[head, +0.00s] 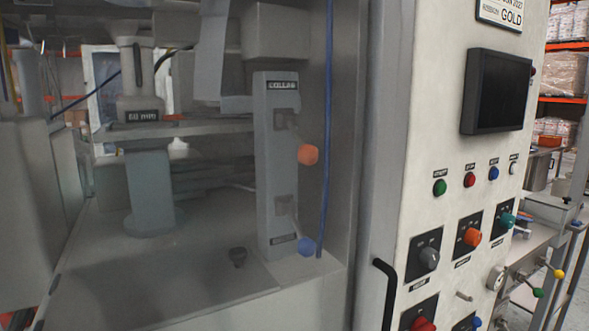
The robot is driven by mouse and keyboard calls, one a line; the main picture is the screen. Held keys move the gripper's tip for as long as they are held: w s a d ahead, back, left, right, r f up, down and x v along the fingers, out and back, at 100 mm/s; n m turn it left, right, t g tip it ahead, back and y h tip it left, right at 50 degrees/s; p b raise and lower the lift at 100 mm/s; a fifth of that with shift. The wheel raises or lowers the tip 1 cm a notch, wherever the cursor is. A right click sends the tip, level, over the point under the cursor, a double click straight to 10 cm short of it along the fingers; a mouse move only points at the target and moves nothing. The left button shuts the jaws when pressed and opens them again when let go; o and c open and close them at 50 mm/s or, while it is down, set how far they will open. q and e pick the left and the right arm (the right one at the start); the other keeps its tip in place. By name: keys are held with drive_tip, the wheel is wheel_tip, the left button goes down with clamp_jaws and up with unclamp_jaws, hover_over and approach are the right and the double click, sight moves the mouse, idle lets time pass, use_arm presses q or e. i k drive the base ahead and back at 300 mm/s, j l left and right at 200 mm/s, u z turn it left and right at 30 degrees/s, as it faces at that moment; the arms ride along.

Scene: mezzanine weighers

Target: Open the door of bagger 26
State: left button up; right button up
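A grey machine with an off-white control cabinet (455,110) fills most of the head view. A black bar handle (391,297) sits at the lower left edge of the cabinet front, its lower end cut off by the frame. Left of the cabinet edge is a grey machine bay. I cannot tell whether a clear door panel covers this bay or it stands open. No label reading bagger 26 is legible. Neither of my grippers is in view.
In the bay, a grey post (278,160) carries levers with an orange knob (308,154) and a blue knob (306,246). The cabinet has a dark screen (497,91), several buttons and rotary switches. Levers with coloured knobs stick out at right, before shelving.

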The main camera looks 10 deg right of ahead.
sight(388, 13)
drive_tip(key=l+z, duration=0.4)
drive_tip(key=l, duration=0.2)
drive_tip(key=i+l+z, duration=0.15)
drive_tip(key=l+z, duration=0.2)
drive_tip(key=l, duration=0.25)
drive_tip(key=u, duration=2)
drive_tip(key=k+j, duration=0.15)
drive_tip(key=k+z, duration=0.05)
drive_tip(key=k, duration=0.05)
